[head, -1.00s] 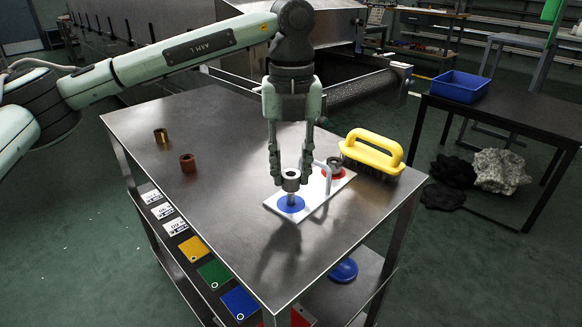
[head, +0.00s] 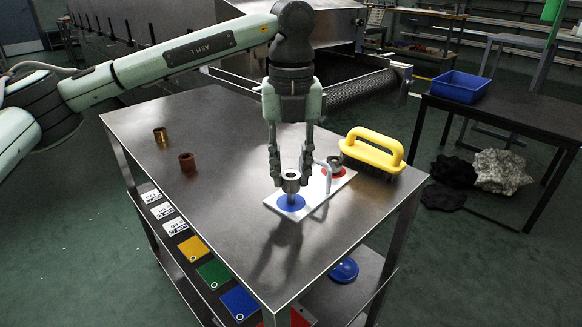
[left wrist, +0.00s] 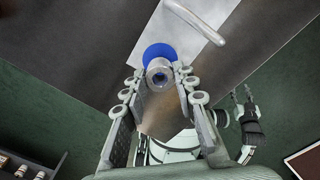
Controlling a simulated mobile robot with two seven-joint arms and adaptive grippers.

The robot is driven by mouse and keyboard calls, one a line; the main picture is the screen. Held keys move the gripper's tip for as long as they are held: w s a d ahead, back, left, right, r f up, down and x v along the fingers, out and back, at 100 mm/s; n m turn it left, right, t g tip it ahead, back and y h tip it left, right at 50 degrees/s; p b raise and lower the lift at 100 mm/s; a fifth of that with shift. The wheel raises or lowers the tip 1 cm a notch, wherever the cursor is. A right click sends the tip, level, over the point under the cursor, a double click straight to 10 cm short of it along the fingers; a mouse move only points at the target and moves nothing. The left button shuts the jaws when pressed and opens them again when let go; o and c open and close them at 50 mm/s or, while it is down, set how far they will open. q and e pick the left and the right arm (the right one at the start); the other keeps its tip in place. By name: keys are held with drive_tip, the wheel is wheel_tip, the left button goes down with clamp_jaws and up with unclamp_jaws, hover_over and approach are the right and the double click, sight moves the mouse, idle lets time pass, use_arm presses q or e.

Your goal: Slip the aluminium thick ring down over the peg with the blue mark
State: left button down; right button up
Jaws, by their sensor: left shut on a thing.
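The aluminium thick ring (head: 290,183) is a short silvery cylinder between the fingertips of my left gripper (head: 290,178), which is shut on it. It sits upright over the blue mark (head: 291,203) on the white board (head: 312,204). A short length of the peg (head: 291,198) shows under the ring, above the blue mark. In the left wrist view the ring (left wrist: 158,75) is in front of the blue disc (left wrist: 157,52); how far the peg enters its bore is unclear. My right gripper (left wrist: 243,100) shows small in that view, fingers apart, away from the board.
A dark ring (head: 334,162) stands at the red mark. A brass ring (head: 160,135) and a brown ring (head: 187,162) stand on the left of the table.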

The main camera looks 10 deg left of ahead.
sight(291, 184)
use_arm(q)
drive_tip(key=shift+f+b, duration=1.1)
drive_tip(key=shift+f, duration=0.4)
drive_tip(key=c, duration=1.1)
unclamp_jaws()
wheel_tip(291, 184, up, 12)
